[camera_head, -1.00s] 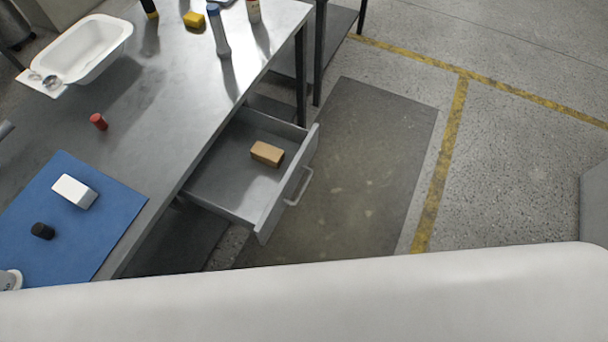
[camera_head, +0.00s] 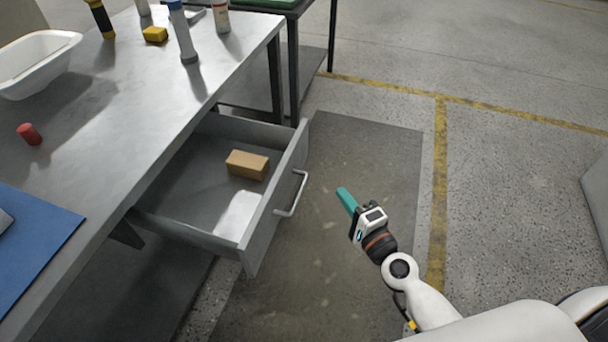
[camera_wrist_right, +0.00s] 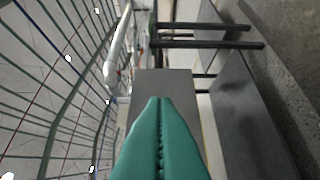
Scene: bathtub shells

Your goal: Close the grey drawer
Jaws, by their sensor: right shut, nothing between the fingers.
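The grey drawer (camera_head: 215,180) is pulled out from under the metal workbench. Its front panel (camera_head: 270,205) faces right and carries a light bar handle (camera_head: 291,194). A tan block (camera_head: 247,164) lies inside on the drawer floor. My right gripper (camera_head: 343,194) is to the right of the drawer front, apart from the handle, with its teal fingers pointing up and to the left. In the right wrist view the teal fingers (camera_wrist_right: 160,130) are together and empty. My left gripper is not in view.
The workbench top (camera_head: 140,110) holds a white tub (camera_head: 35,65), a red cylinder (camera_head: 29,134), a yellow block (camera_head: 155,34), several bottles and a blue mat (camera_head: 35,240). A dark floor mat (camera_head: 370,150) lies right of the drawer. The floor beyond it is clear.

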